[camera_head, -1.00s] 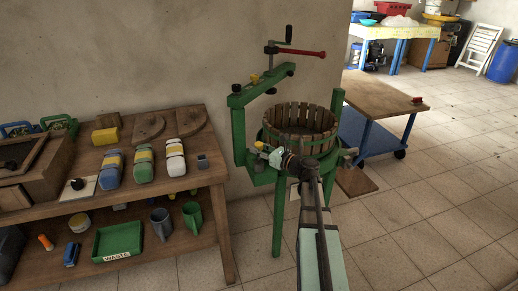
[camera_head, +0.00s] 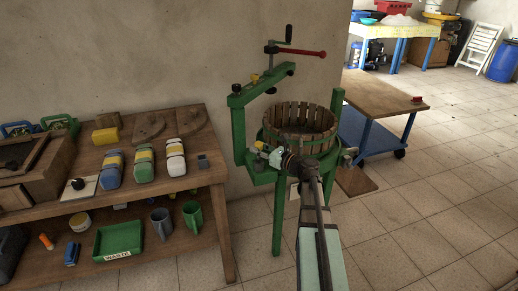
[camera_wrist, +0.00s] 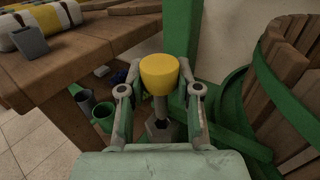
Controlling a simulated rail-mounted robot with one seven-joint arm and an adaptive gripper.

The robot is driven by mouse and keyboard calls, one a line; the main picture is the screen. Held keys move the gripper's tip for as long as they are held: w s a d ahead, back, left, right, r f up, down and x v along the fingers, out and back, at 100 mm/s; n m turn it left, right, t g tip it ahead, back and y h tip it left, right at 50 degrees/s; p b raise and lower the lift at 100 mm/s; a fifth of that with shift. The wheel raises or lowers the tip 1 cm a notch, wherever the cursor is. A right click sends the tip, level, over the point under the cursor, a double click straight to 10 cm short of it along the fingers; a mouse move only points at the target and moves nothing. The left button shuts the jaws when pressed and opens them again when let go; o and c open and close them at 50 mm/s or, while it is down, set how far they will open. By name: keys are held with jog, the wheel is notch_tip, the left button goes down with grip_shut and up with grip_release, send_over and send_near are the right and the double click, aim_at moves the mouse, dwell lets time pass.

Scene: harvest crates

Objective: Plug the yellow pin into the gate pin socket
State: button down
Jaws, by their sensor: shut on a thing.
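The yellow pin has a yellow head (camera_wrist: 159,72) and a grey shaft, and stands roughly upright in the wrist view. My gripper (camera_wrist: 160,92) is shut on the pin, one finger at each side. The pin's shaft points down to a grey, angular socket-like part (camera_wrist: 160,131) on the green press frame. I cannot tell whether the shaft is inside it or just above it. In the head view my gripper (camera_head: 268,156) is at the left side of the press, with a small bit of yellow (camera_head: 259,145) at its tip.
The green press (camera_head: 238,130) holds a slatted wooden basket (camera_head: 300,120) right of my gripper. A wooden shelf bench (camera_head: 215,172) with bottles and a grey block stands to the left. Green and grey mugs (camera_head: 193,217) are on its lower shelf.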

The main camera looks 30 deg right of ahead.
aim_at(260, 158)
jog(key=shift+f+b, duration=1.05)
jog(key=shift+f, duration=1.1)
jog(key=shift+r, duration=0.15)
jog(key=shift+r+p, duration=1.55)
jog(key=shift+r, duration=0.05)
jog(key=shift+p, duration=0.5)
dwell(1.0)
jog(key=shift+f+b, duration=0.85)
jog(key=shift+f, duration=0.9)
jog(key=c, duration=0.7)
grip_release()
jog(key=shift+s, duration=0.1)
